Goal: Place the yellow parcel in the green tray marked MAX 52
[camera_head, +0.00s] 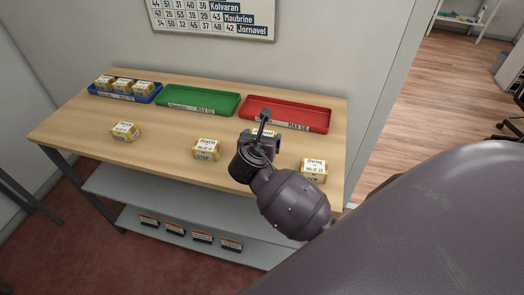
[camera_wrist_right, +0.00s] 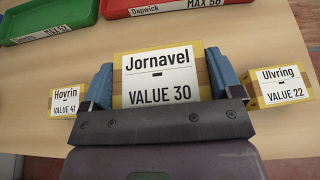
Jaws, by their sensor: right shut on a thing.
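My right gripper (camera_head: 262,128) is over the table in front of the red tray. In the wrist view its blue fingers are shut on the sides of a yellow-edged parcel (camera_wrist_right: 157,80) labelled Jornavel, VALUE 30. In the head view the gripper hides most of this parcel; whether it touches the table I cannot tell. The green tray (camera_head: 212,112) lies at the back middle of the table, empty; its MAX label is too small to read surely. Its corner shows at the upper left of the wrist view (camera_wrist_right: 85,14). My left gripper is not in view.
The red tray (camera_head: 285,104) is right of the green one; the blue tray (camera_head: 93,91) at left holds three parcels. Loose parcels stand at left (camera_head: 125,131), beside the gripper (camera_head: 207,149) and at right (camera_head: 314,171). A wall chart (camera_head: 213,17) hangs behind.

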